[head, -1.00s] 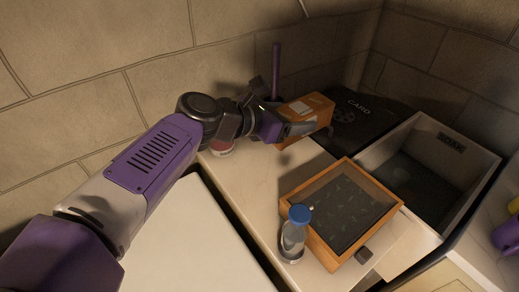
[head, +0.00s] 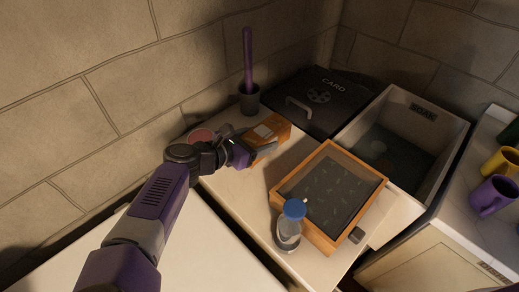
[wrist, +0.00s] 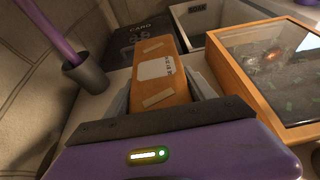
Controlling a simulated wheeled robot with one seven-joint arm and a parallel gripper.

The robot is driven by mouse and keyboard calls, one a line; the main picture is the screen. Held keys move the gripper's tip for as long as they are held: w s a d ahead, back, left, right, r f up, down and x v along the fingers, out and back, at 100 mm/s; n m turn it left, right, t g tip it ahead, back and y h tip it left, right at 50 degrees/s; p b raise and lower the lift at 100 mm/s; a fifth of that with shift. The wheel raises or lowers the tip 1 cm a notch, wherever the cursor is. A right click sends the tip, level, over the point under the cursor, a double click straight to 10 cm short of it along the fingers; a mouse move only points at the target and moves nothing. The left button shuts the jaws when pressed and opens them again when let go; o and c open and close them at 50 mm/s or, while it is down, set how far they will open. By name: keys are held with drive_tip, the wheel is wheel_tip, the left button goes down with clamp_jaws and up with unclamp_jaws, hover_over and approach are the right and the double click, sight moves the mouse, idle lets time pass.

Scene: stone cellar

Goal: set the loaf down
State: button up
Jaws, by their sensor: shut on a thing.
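The loaf (head: 271,129) is an orange-brown, box-like block with a white label and pale strips on top. My gripper (head: 262,147) is shut on it, at the back of the pale counter by the wall. In the wrist view the loaf (wrist: 160,68) points forward between the two grey fingers, one along each side. Its underside is hidden, so I cannot tell whether it touches the counter (head: 236,190).
A dark cup (head: 249,101) holding a purple stick stands behind the loaf. A black CARD box (head: 318,97) lies beyond it. A wooden glass-topped case (head: 281,199) and a blue-capped bottle (head: 289,232) stand to the right. A SOAK basin (head: 449,139) is farther right.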

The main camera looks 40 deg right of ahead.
drive_tip(key=shift+f, duration=2.8)
drive_tip(key=o, duration=1.6)
drive_tip(key=shift+f, duration=0.1)
drive_tip(key=shift+r+p, duration=0.2)
drive_tip(key=shift+p, duration=0.1)
drive_tip(key=b+v, duration=0.4)
drive_tip(key=v, duration=0.8)
drive_tip(key=shift+f, duration=0.1)
